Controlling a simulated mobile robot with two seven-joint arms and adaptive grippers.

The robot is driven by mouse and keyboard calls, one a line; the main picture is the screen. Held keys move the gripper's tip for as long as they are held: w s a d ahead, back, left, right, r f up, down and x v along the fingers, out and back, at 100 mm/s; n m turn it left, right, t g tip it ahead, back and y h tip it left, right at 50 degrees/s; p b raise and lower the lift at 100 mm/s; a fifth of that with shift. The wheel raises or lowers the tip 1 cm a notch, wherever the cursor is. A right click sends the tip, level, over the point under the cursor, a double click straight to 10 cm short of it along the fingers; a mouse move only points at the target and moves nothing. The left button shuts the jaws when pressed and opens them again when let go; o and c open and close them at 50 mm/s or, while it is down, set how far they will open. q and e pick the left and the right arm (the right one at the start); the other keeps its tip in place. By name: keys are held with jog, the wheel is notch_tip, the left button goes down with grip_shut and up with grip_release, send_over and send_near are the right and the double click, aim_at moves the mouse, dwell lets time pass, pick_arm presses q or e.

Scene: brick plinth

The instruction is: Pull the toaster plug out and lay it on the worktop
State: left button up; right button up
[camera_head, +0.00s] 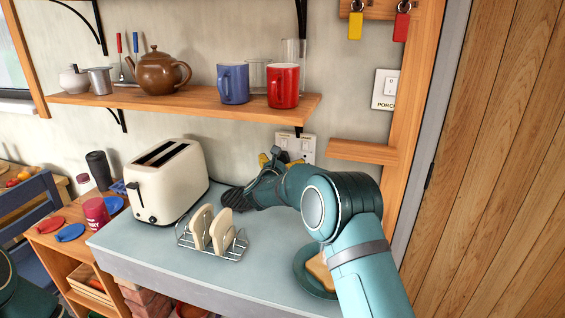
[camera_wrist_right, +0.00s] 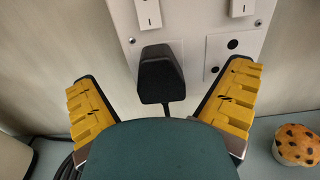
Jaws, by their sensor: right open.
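The black plug (camera_wrist_right: 158,75) sits in the right-wrist view against the white double socket (camera_wrist_right: 192,22), in its left outlet, with its flex leaving below. The socket also shows in the head view (camera_head: 309,148), partly covered by my right gripper (camera_head: 279,161). That gripper is open, with one yellow-padded finger on each side of the plug and gaps between pads and plug. In the head view the plug is hidden. The cream toaster (camera_head: 168,182) stands left of the gripper on the grey worktop (camera_head: 150,246). My left gripper is out of view.
A toast rack (camera_head: 212,238) with slices stands in front of the toaster. A plate (camera_head: 302,272) with toast lies under my right arm. A spotted muffin (camera_wrist_right: 298,145) is near the right finger. A shelf (camera_head: 180,103) with mugs and a teapot hangs above. The front-left worktop is bare.

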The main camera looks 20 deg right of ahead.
dwell(0.8)
jog(key=c, duration=1.7)
jog(key=shift+s+a+b, duration=0.1)
jog(key=shift+b, duration=0.2)
jog(key=shift+b+v, duration=0.95)
jog(key=shift+v, duration=1.9)
